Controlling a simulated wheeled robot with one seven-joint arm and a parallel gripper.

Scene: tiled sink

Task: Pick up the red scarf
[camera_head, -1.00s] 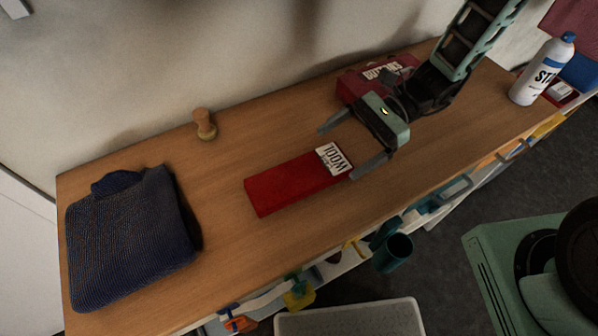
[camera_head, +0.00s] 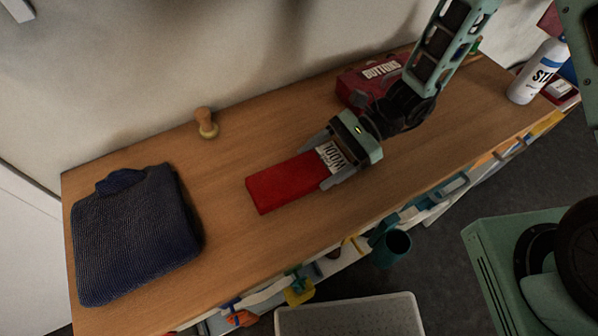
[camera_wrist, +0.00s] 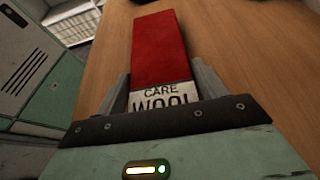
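The red scarf (camera_head: 284,183) lies folded flat on the wooden table, with a white label reading WOOL at its right end. In the wrist view the scarf (camera_wrist: 158,50) stretches away from my gripper, its label nearest to me. My gripper (camera_head: 316,162) is low over the label end, with one finger on each side of the scarf. The wrist view shows the fingers (camera_wrist: 161,92) apart along the scarf's two long edges. I cannot tell whether they touch it.
A folded dark blue garment (camera_head: 135,235) lies at the left. A small wooden stamp-like object (camera_head: 206,123) stands near the wall. A red BUTTONS box (camera_head: 368,80) is behind my gripper, and a white spray can (camera_head: 538,72) stands at the right. A teal cup (camera_head: 392,248) hangs below the front edge.

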